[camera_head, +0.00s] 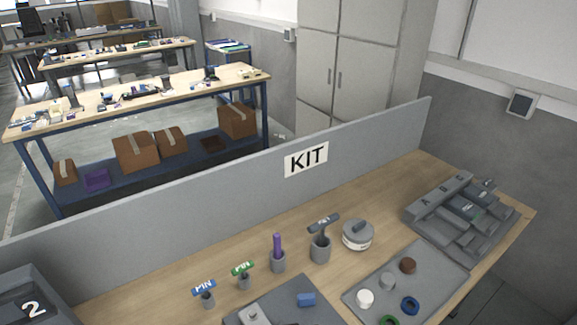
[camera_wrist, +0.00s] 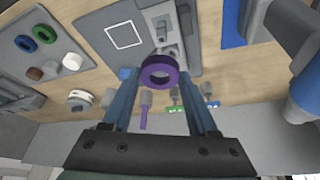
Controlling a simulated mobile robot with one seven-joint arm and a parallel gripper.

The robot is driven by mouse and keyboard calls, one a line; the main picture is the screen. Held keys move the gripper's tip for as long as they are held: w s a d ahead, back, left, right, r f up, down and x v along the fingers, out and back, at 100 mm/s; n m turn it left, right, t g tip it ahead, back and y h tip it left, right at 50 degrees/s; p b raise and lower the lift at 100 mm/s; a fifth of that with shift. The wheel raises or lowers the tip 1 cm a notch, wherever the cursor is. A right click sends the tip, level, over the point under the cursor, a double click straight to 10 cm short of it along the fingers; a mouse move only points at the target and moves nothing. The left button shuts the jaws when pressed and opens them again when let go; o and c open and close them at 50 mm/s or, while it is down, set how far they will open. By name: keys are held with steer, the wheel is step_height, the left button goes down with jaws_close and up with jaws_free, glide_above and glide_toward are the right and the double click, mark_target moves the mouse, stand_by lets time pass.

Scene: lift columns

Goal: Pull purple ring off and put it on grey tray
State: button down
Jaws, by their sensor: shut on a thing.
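The purple ring (camera_wrist: 147,75) is in the wrist view, between the tips of my gripper (camera_wrist: 159,75), which is shut on it. Behind it in that view is a grey fixture with a light block (camera_wrist: 160,22); I cannot tell whether the ring is still around a part of it. The grey tray (camera_head: 435,262) is at the right of the bench in the head view, with a blue ring, a green ring and several round caps on it. It also shows at the left of the wrist view (camera_wrist: 22,68). The head view does not show my gripper or the purple ring.
Left of the tray, a grey plate (camera_head: 262,302) carries a blue block (camera_head: 306,299). Cups with tools, one purple-handled (camera_head: 278,245), and a round white container (camera_head: 357,236) stand behind. A grey stepped rack (camera_head: 470,215) is at right; a KIT partition (camera_head: 250,188) bounds the back.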

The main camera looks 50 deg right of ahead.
step_height(320, 180, up, 7)
steer(key=p, duration=0.7)
stand_by(0.6)
